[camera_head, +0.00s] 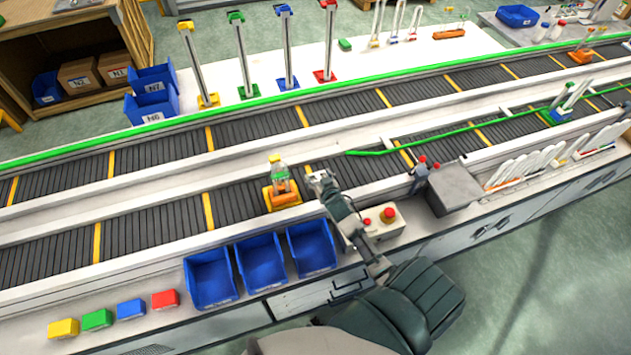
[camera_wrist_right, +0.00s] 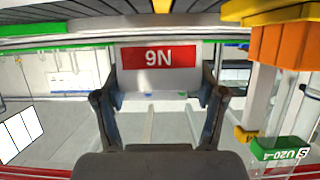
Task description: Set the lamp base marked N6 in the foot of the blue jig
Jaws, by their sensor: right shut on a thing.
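My right gripper (camera_head: 318,184) is above the near conveyor. In the right wrist view its two fingers (camera_wrist_right: 160,98) are shut on a pale block with a red label reading N6, upside down, the lamp base (camera_wrist_right: 160,75). In the head view the lamp base is too small to make out clearly at the fingertips. A tall upright jig with a blue foot and a blue top, the blue jig (camera_head: 288,48), stands on the white table behind the conveyors, between a green and a red one. The gripper is well in front of it. My left gripper is not in view.
An orange holder (camera_head: 284,196) with a clear bottle sits on the near conveyor, just left of my right gripper. A control box with a red button (camera_head: 388,214) is to the right. Blue bins (camera_head: 262,264) and small coloured blocks line the front edge.

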